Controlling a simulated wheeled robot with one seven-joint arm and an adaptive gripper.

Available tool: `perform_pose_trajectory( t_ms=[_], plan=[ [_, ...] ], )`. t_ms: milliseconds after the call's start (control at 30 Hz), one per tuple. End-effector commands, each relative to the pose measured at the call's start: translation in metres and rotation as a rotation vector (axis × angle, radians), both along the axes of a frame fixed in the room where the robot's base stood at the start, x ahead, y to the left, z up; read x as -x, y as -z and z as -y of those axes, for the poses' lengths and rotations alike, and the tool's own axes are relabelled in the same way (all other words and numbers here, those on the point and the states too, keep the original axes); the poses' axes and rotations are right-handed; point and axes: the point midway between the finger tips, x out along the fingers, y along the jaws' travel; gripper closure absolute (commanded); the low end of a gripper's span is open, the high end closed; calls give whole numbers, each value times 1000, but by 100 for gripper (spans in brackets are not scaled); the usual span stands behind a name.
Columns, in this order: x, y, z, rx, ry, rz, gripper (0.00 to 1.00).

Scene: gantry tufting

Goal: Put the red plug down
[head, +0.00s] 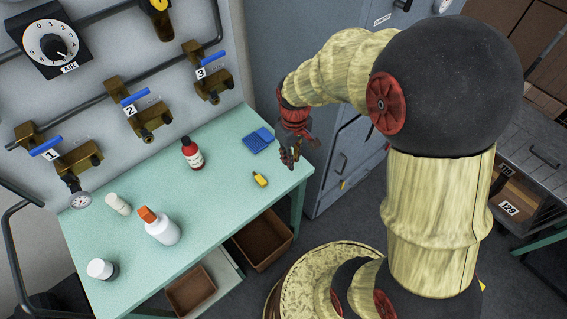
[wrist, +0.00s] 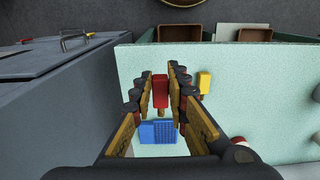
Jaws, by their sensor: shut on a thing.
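The red plug (wrist: 160,92) shows in the wrist view between the two fingers of my gripper (wrist: 161,78), which is shut on it. In the head view my gripper (head: 289,157) hangs near the right end of the pale green table (head: 215,220). I cannot make out the plug there. In the wrist view the plug appears just beyond the blue holder (wrist: 158,133) and left of a yellow plug (wrist: 205,82). The gap between plug and tabletop is hard to judge.
The blue holder (head: 258,140) and yellow plug (head: 260,179) lie near the table's right end. A red bottle (head: 192,153), an orange-capped bottle (head: 160,228) and white containers stand further left. Bare tabletop lies between them. A grey cabinet (head: 345,150) stands right of the table.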

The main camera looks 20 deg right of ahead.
Motion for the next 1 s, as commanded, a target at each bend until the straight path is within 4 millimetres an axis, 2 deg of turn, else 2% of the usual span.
perform_pose_trajectory(
  t_ms=[33, 100, 300, 533, 767, 1000],
  plan=[
    [-7, 14, -1, 0, -1, -5, 100],
    [-18, 26, -2, 0, -1, -3, 100],
    [-38, 49, -4, 0, -1, 0, 100],
    [-47, 59, -5, 0, -1, -1, 100],
    [-48, 89, -5, 0, 0, -1, 100],
    [-48, 88, -5, 0, 0, 1, 100]
  ],
)
